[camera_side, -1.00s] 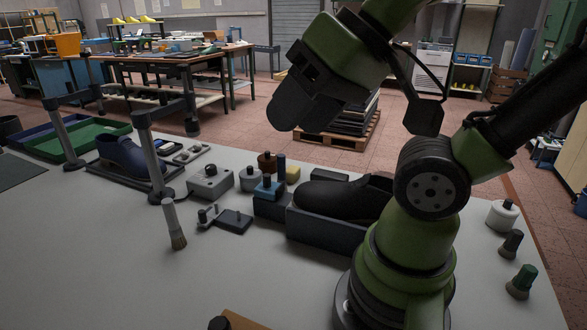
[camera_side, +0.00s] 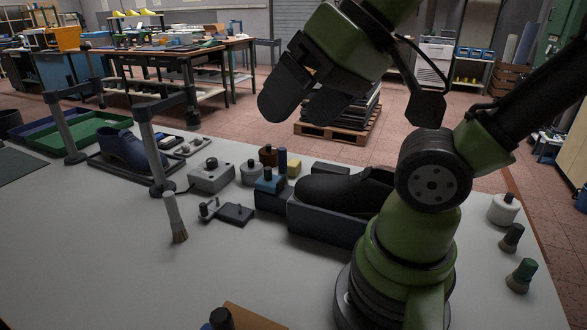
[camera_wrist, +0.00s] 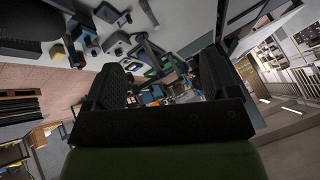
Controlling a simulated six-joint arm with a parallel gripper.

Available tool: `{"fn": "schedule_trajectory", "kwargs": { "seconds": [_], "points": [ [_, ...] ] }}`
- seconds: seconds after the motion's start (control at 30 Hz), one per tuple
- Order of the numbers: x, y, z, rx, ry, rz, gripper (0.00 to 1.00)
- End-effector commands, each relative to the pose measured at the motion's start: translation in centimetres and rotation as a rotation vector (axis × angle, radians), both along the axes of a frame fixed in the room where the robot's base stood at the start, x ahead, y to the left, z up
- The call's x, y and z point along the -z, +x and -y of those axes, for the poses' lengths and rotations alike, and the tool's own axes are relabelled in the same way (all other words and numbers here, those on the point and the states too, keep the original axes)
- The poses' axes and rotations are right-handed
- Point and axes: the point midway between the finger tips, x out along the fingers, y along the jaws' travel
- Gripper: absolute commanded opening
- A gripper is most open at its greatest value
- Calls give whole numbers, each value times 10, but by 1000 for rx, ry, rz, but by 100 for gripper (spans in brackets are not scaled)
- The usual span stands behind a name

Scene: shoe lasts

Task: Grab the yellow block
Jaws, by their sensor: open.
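In the wrist view the yellow block (camera_wrist: 58,53) shows at the upper left, outside the space between the fingers. My gripper (camera_side: 304,105) is up in the air above the table, apart from the block, tilted down to the left. Its two dark fingers are spread with a gap and nothing between them. The wrist view also shows my gripper (camera_wrist: 160,82) open and empty.
A black shoe last (camera_side: 345,188) lies in a dark grey box (camera_side: 322,224) right of the block. A blue block (camera_side: 270,183), a brown knob (camera_side: 268,155) and a grey box (camera_side: 211,175) crowd nearby. A brush (camera_side: 175,218) stands front left. The front table is mostly clear.

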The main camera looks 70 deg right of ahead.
Motion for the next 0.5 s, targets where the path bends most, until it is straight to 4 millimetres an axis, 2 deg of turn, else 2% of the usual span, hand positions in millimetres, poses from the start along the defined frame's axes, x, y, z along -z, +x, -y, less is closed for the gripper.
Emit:
{"fn": "schedule_trajectory", "kwargs": {
  "seconds": [0.17,0.27,0.37,0.5],
  "points": [
    [-1,2,1,0,-3,-2,81],
    [-4,14,6,-3,-24,-13,81],
    [-9,38,19,-14,-67,-35,81],
    [-8,85,54,-47,-139,-72,81]
  ]
}}
